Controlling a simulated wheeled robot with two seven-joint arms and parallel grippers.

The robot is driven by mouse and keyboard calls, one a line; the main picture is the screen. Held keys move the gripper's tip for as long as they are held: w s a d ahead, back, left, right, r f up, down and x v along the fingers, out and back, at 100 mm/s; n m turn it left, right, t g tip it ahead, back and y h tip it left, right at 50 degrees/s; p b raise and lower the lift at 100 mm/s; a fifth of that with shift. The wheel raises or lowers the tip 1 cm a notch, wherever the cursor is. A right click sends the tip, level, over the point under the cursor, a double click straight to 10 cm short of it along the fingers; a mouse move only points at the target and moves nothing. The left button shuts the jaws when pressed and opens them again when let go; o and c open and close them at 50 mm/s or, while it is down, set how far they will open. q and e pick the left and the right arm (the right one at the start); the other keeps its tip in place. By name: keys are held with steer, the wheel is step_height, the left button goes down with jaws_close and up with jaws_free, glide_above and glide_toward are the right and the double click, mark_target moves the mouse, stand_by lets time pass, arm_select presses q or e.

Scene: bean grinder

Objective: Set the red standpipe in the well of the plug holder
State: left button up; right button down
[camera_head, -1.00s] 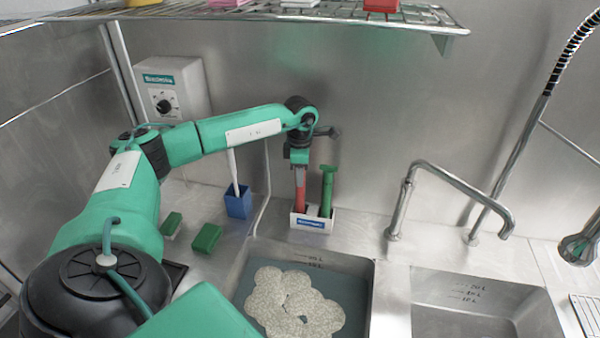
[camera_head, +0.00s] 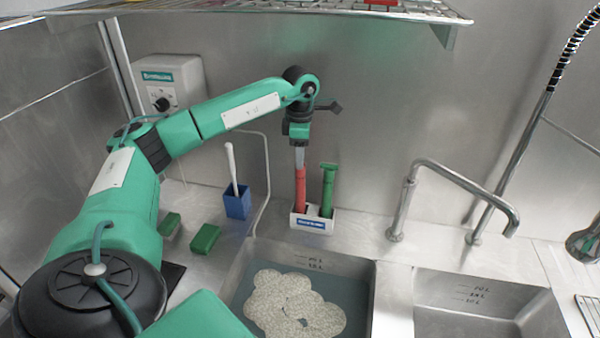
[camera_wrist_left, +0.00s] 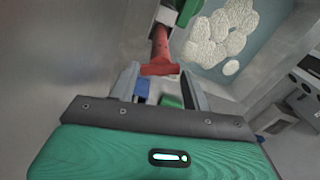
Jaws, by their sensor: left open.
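The red standpipe (camera_head: 300,190) stands upright in the white plug holder (camera_head: 313,228), in the left part of it. A green standpipe (camera_head: 327,190) stands beside it on the right. The foot of the red standpipe is hidden by the holder's front wall. My left gripper (camera_head: 299,158) is open, pointing down just above the red standpipe's top. In the left wrist view, the red standpipe's T-shaped top (camera_wrist_left: 160,68) lies just beyond the open fingers (camera_wrist_left: 160,84), with nothing between them. My right gripper is not in view.
A blue cup (camera_head: 238,205) with a white-handled brush and green sponges (camera_head: 206,238) are left of the holder. A sink basin (camera_head: 345,263) with a pale lumpy item is in front. A faucet (camera_head: 400,205) stands to the right; a wire shelf (camera_head: 300,12) hangs above.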

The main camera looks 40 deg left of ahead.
arm_select(q)
step_height(320, 180, up, 6)
steer(key=shift+f+b, duration=0.25)
steer(key=shift+b, duration=0.25)
steer(key=shift+d+f, duration=0.1)
steer(key=shift+f, duration=0.05)
